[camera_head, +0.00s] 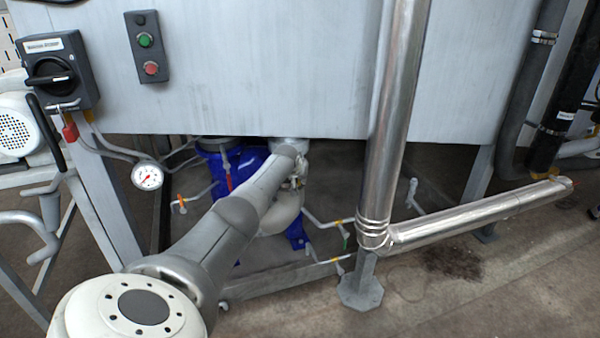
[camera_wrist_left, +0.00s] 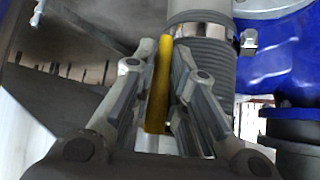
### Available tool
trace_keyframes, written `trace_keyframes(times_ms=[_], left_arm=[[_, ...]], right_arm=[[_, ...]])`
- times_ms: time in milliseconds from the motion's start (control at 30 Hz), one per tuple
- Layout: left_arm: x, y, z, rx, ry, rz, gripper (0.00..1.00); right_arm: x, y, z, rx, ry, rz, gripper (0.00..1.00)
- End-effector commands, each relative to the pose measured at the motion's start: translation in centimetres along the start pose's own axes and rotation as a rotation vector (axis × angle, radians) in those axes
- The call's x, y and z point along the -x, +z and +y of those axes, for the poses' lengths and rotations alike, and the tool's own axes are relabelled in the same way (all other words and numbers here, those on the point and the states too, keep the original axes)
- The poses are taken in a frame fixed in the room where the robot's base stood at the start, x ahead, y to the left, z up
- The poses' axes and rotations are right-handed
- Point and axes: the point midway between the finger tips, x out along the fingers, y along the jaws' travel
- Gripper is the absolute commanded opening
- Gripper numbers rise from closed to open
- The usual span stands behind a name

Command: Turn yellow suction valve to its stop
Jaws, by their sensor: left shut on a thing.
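The yellow valve handle (camera_wrist_left: 159,85) shows in the left wrist view as a narrow upright yellow bar. My left gripper (camera_wrist_left: 158,100) is shut on it, with one finger on each side. A grey ribbed hose with a metal clamp (camera_wrist_left: 205,62) is right behind the handle. In the head view my left arm reaches under the grey tank toward the blue pump (camera_head: 240,165). There the yellow handle and the left gripper's fingertips are hidden behind my arm. My right gripper is in neither view.
A shiny metal pipe (camera_head: 392,120) comes down right of my arm and joins a horizontal pipe (camera_head: 480,215). Thin sampling lines (camera_head: 325,222) and a gauge (camera_head: 147,176) are near the pump. A switch box (camera_head: 55,75) is at upper left. Open floor (camera_head: 470,290) lies at lower right.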

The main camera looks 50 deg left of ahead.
Motion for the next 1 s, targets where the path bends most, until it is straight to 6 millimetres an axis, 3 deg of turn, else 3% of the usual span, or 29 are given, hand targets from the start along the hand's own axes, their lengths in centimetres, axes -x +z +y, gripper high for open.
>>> trace_keyframes(times_ms=[33, 200, 667, 1000], left_arm=[[-0.1, 0.3, -0.2, -0.004, -0.004, -0.008, 0.18], [-0.1, 0.2, -0.1, -0.003, -0.003, -0.005, 0.36], [0.3, 0.0, -0.1, -0.001, -0.001, 0.000, 0.36], [2.3, 0.1, -0.2, -0.002, -0.001, 0.000, 0.36]], right_arm=[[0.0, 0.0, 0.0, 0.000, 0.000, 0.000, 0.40], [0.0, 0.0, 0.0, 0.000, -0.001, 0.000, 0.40], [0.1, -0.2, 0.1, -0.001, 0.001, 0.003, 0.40], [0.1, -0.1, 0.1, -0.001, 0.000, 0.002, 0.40]])
